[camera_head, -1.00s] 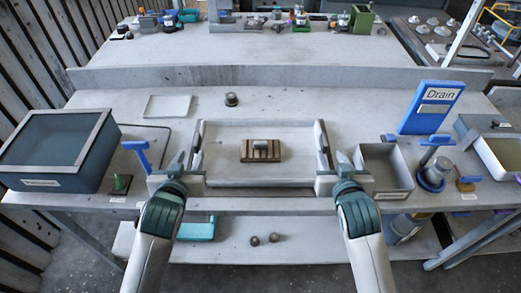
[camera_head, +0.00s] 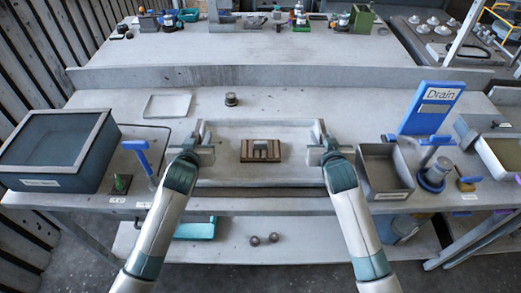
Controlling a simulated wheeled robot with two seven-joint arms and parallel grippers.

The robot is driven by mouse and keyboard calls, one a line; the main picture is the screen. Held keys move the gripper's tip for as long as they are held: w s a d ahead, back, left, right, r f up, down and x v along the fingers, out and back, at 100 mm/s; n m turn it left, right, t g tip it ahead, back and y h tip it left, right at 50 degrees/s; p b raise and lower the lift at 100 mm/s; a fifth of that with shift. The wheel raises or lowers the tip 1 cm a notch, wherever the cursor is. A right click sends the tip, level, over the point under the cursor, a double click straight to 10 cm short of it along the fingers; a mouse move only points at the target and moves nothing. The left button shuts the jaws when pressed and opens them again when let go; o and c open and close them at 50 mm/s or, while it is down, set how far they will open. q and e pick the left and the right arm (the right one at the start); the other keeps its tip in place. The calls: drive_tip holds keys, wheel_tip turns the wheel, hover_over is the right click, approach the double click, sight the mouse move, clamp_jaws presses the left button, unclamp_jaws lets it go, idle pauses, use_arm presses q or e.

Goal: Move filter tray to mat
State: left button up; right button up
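A wide, shallow grey tray (camera_head: 225,175), which I take for the filter tray, lies level in the middle of the bench. A small brown slatted block with a grey piece on top (camera_head: 261,150) sits at its centre. My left gripper (camera_head: 203,151) is at the tray's left side wall. My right gripper (camera_head: 318,151) is at its right side wall. The fingers are small and partly hidden, so I cannot tell whether they grip the walls. A thin-rimmed pale rectangle (camera_head: 167,106) lies behind left; I cannot tell whether it is the mat.
A large dark bin (camera_head: 58,150) and a blue upright handle (camera_head: 139,148) stand left. A grey open box (camera_head: 385,172), a blue-based cylinder (camera_head: 435,175) and a blue Drain sign (camera_head: 431,107) stand right. A small dark knob (camera_head: 231,99) sits behind the tray.

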use_arm(q)
drive_tip(key=shift+w, duration=0.1)
drive_tip(key=shift+c, duration=0.3)
use_arm(e)
drive_tip(key=shift+w, duration=0.1)
drive_tip(key=shift+c, duration=0.3)
use_arm(q)
clamp_jaws()
use_arm(e)
clamp_jaws()
use_arm(q)
drive_tip(key=shift+r, duration=0.2)
use_arm(e)
drive_tip(key=shift+r, duration=0.2)
